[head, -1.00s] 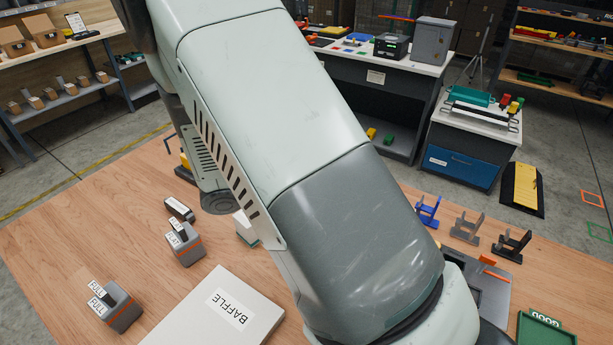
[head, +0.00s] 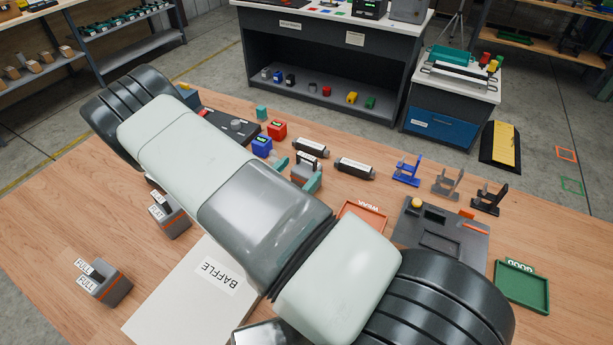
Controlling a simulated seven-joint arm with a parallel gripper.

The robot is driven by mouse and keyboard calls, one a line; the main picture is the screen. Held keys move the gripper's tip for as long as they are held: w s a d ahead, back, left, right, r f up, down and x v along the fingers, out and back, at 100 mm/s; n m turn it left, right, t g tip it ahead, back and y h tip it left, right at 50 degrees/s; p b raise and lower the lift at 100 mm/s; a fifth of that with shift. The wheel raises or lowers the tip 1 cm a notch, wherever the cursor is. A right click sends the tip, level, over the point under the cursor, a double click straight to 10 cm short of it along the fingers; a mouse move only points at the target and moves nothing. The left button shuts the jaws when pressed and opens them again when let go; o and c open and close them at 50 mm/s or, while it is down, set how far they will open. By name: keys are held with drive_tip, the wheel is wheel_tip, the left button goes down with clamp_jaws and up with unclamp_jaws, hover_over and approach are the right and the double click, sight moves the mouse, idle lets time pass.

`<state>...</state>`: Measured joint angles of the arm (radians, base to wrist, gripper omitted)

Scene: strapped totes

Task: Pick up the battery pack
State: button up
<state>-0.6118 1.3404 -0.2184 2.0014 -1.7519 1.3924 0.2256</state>
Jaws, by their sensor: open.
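Several grey blocks with an orange band and a dark top look like battery packs. One (head: 174,222) stands left of my arm, and one with FULL tags (head: 108,290) stands nearer the front left. I cannot tell which item the task means. My arm crosses the middle of the view.
A white BAFFLE box (head: 180,300) lies under my arm. A red WEAK tray (head: 374,216), a grey fixture (head: 468,245), a green GOOD tray (head: 522,288) and forked stands (head: 407,170) are at right. Blue (head: 261,146) and red (head: 277,130) blocks stand at the back.

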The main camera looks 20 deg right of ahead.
sight(306, 158)
drive_tip(key=x, duration=0.5)
drive_tip(key=shift+w+a, duration=0.1)
drive_tip(key=shift+w, duration=0.25)
clamp_jaws()
